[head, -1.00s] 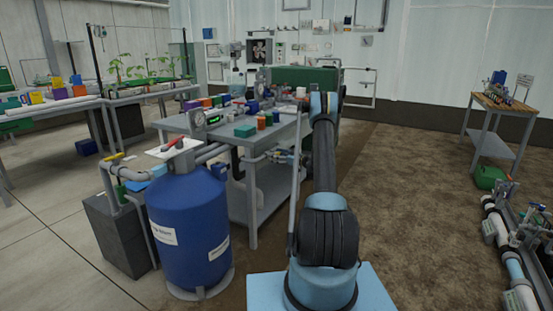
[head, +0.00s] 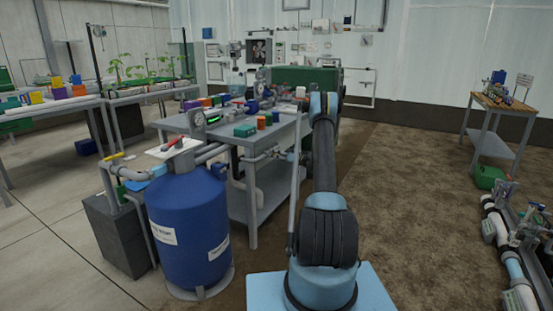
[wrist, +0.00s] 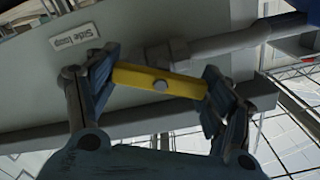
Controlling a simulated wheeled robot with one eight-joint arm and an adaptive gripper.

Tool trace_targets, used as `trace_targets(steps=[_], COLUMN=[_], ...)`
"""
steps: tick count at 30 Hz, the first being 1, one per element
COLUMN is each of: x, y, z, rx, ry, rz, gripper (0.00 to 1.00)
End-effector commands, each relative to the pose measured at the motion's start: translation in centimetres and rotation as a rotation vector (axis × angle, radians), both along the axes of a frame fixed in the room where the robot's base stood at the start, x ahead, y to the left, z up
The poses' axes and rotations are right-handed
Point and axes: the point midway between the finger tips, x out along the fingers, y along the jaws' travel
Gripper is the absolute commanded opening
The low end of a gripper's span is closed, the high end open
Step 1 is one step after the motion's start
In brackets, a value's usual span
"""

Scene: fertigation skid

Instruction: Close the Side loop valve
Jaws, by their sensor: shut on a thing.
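In the wrist view, the Side loop valve's yellow handle (wrist: 160,81) lies between the fingers of my gripper (wrist: 160,88). The gripper is shut on it, one finger at each end. The "Side loop" label (wrist: 76,36) is on the grey surface up and left of the handle. A grey pipe (wrist: 232,42) with a nut runs from behind the handle to the upper right. In the head view my arm reaches forward to the skid bench, and the gripper and handle are too small or hidden to make out.
The grey skid bench (head: 252,196) stands left of my arm, with pipes and small parts on top. A blue tank (head: 188,232) stands in front of it. A wooden table (head: 500,105) and a pipe run (head: 508,255) are at the right.

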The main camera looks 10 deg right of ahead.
Motion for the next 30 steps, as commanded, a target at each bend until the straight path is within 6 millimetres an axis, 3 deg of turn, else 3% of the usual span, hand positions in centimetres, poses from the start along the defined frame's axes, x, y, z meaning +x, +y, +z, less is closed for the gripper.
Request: trace_targets(steps=[30], x=[0.31], y=[-0.04], z=[-0.37], rx=[0.539], ry=[0.743], rz=[-0.001], gripper=[0.51])
